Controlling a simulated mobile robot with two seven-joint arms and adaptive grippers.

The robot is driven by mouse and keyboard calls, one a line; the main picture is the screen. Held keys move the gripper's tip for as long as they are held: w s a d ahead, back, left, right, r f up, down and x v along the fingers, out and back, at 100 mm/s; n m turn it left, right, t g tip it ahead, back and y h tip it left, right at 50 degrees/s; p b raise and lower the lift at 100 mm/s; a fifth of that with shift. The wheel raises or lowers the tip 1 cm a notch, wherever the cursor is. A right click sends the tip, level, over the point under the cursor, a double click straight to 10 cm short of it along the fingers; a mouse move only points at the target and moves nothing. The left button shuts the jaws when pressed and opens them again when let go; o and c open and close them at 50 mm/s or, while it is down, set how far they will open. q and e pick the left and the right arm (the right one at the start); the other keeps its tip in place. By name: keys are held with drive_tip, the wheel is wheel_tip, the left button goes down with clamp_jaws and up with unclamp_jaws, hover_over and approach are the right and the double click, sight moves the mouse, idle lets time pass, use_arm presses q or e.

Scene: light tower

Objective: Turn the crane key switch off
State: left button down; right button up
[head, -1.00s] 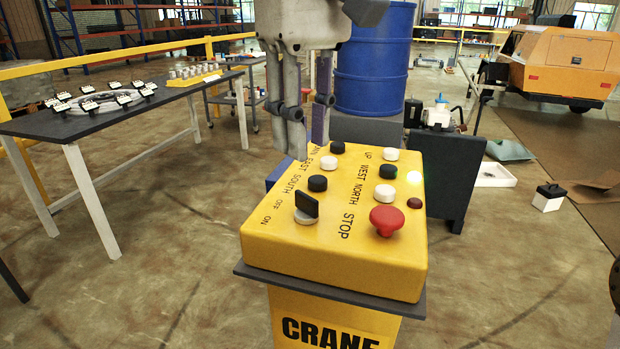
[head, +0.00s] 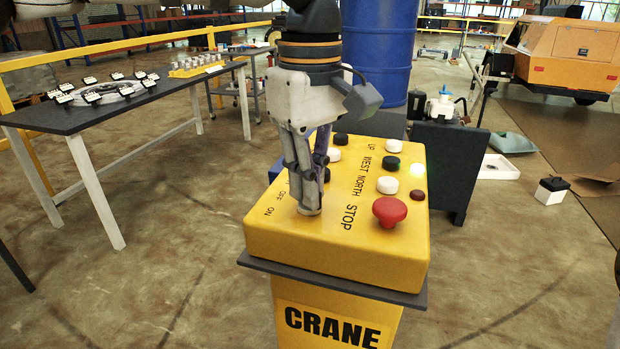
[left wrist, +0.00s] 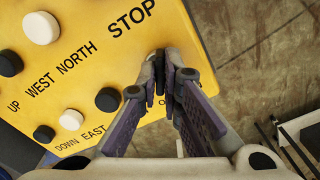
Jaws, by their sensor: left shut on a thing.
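The yellow crane control box (head: 270,240) stands on a pedestal marked CRANE in the head view. My left gripper (head: 309,203) points down onto the near left of its top face, beside the ON and OFF labels. It is shut on the key switch (head: 310,211), whose black handle is mostly hidden by the fingers, so I cannot tell which way it points. In the left wrist view the gripper's fingers (left wrist: 172,78) close together at the box's edge, partly covering the ON and OFF lettering. My right gripper is not in view.
A red STOP button (head: 390,210) sits right of the gripper. Several black and white buttons (head: 387,185) lie beyond it, with a lit lamp (head: 414,170) and a dark red one (head: 417,195). A table (head: 60,118) stands left; a blue barrel (head: 385,60) stands behind.

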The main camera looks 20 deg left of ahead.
use_arm(q)
drive_tip(key=n, duration=0.5)
drive_tip(key=shift+n, duration=0.4)
drive_tip(key=n, duration=0.6)
drive_tip(key=shift+r, duration=0.1)
idle(0.5)
drive_tip(key=c, duration=1.8)
unclamp_jaws()
drive_tip(key=shift+o, duration=0.2)
wheel_tip(320, 180, up, 12)
